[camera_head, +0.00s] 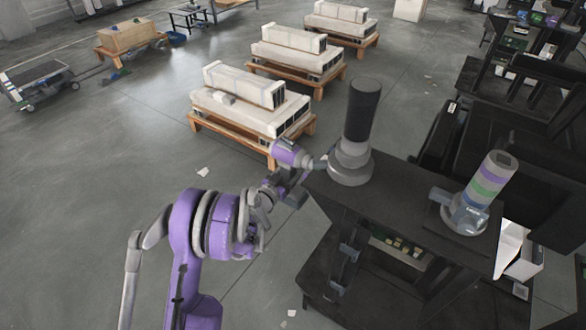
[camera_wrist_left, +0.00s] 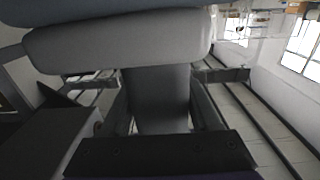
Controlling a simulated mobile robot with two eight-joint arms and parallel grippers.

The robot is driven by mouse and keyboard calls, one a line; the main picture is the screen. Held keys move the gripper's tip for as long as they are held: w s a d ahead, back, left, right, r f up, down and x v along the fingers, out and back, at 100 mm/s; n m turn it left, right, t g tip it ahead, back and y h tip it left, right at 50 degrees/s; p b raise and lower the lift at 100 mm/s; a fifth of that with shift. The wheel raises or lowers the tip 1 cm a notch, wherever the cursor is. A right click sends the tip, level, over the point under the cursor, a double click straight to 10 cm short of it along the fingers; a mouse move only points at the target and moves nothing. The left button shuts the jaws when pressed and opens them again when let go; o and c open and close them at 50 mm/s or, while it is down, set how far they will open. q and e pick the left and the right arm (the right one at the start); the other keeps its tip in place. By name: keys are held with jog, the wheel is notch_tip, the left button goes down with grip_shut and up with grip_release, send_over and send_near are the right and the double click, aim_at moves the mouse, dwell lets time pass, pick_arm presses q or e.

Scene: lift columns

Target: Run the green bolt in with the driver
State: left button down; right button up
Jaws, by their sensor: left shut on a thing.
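My left gripper (camera_head: 285,183) is shut on the grey handle of the purple-and-grey driver (camera_head: 288,153). In the left wrist view the handle (camera_wrist_left: 160,95) stands between the two fingers, and the driver's grey body fills the top. In the head view the driver's nose points right, at the grey flanged base (camera_head: 350,165) of a column with a black upper part (camera_head: 362,108). I cannot tell whether the tip touches it. I cannot make out the green bolt; it is hidden or too small. My right gripper is not in view.
The column stands on a dark bench (camera_head: 405,190). A second, tilted column (camera_head: 490,180) with purple and green bands stands at its right end, with a blue-grey fitting at its foot. Pallets with pale beams (camera_head: 250,110) stand behind on the floor.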

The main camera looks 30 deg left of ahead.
pick_arm(q)
jog(key=shift+d+b, duration=0.5)
jog(key=shift+b, duration=0.2)
dwell(1.5)
jog(key=shift+a, duration=0.2)
jog(key=shift+w+a+b, duration=0.15)
jog(key=shift+a+b, duration=0.35)
jog(key=shift+a, duration=1.95)
